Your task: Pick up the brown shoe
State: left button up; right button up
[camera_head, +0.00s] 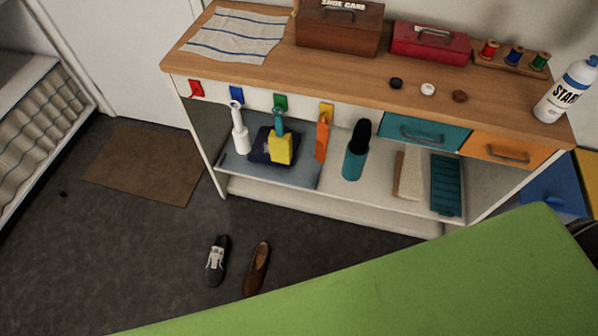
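The brown shoe (257,268) lies on the dark grey floor, below the shelf unit and near the edge of a green surface. It is a slip-on shape with its opening facing up. A dark shoe with white laces (217,260) lies just to its left, apart from it. Neither of my grippers shows in the head view.
A wooden-topped shelf unit (440,80) holds brushes and bottles on its lower shelf. The green surface (400,285) covers the lower right and ends close to the brown shoe. A brown mat (145,165) lies at left. The floor left of the shoes is clear.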

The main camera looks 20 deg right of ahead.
aim_at(253, 282)
jog(key=k+j, duration=0.2)
jog(key=k, duration=0.25)
jog(key=k+j, duration=0.15)
jog(key=k, duration=0.35)
